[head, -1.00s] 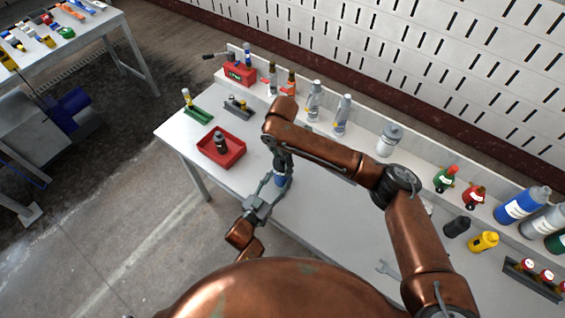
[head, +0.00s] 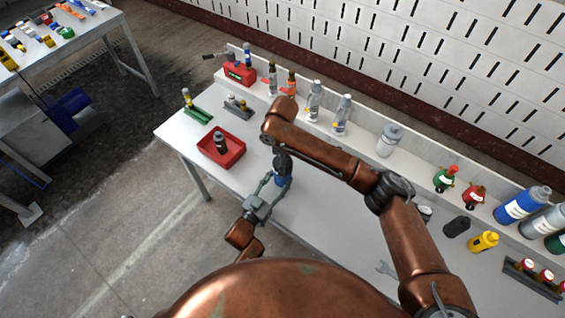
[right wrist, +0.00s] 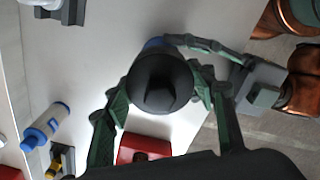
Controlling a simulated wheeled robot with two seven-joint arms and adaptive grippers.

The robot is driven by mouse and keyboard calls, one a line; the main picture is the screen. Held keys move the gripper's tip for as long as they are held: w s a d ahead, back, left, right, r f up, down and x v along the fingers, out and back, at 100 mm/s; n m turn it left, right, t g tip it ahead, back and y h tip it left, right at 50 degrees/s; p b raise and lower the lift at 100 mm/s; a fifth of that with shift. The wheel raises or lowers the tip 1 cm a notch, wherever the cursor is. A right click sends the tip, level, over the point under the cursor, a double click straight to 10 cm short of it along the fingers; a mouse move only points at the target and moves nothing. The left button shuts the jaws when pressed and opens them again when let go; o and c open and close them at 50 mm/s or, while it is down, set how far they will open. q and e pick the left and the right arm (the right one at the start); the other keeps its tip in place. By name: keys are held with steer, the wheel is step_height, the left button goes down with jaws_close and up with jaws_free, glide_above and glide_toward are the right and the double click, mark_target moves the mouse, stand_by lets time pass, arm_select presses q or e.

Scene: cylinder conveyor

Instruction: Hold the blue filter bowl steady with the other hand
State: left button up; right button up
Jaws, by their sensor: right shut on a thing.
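The blue filter bowl (head: 281,181) hangs under the dark grey filter head (head: 281,163) above the left part of the bench. In the right wrist view the dark head (right wrist: 161,80) fills the middle and hides most of the bowl; a blue sliver (right wrist: 155,42) shows past its edge. My right gripper (right wrist: 160,100) is shut on the dark head from above, a finger on each side. My left gripper (head: 277,182) comes in from the near side, its fingers apart and on either side of the bowl. Whether they touch it is not clear.
A red tray (head: 237,157) with a dark part stands left of the grippers. A green holder (head: 198,115) and a grey holder (head: 236,112) stand behind it. Bottles line the back ledge. A wrench (head: 386,268) lies near the front edge. The bench middle is mostly clear.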

steer(key=m, duration=0.5)
steer(key=shift+m, duration=0.3)
steer(key=shift+f, duration=0.1)
steer(key=m, duration=0.4)
steer(key=shift+s+a, duration=0.1)
steer(key=shift+m, duration=1)
steer(key=shift+m, duration=1.2)
steer(key=m, duration=0.3)
steer(key=shift+m, duration=0.3)
